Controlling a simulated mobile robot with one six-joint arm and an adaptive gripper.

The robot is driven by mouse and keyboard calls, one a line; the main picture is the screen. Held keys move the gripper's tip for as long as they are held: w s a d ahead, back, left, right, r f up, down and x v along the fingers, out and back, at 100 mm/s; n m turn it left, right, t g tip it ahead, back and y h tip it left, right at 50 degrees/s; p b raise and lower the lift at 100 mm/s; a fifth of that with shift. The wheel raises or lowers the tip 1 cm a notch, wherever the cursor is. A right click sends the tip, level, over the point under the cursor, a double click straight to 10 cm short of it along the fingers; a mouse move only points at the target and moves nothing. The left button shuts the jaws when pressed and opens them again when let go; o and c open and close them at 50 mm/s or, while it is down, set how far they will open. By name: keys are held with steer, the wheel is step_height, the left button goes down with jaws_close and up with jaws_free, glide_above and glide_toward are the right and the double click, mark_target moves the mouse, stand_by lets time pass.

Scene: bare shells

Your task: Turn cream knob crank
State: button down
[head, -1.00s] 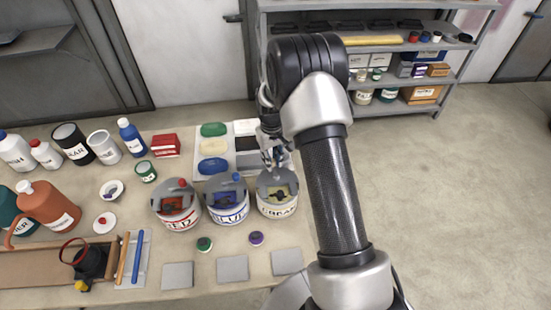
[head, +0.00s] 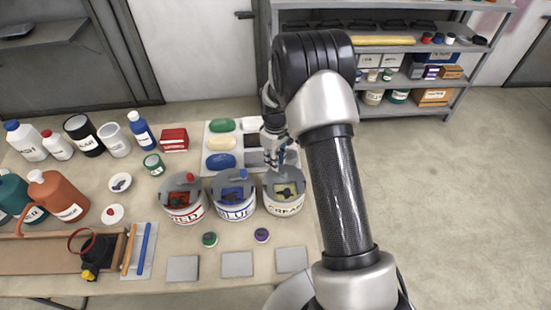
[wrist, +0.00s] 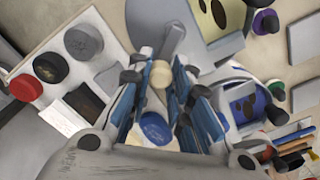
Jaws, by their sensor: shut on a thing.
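The round cream knob (wrist: 181,76) sits between the blue-padded fingertips of my gripper (wrist: 176,84), at the end of a grey crank arm (wrist: 173,40). My gripper is shut on this knob. In the head view my gripper (head: 274,160) is at the can's back left edge, and the knob is hidden there.
A red can (head: 184,212) and a blue can (head: 233,208) stand close on the left. A tray (head: 210,135) with coloured ovals lies behind.

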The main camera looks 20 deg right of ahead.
steer(key=c, duration=1.4)
jaws_free()
step_height(320, 180, up, 12)
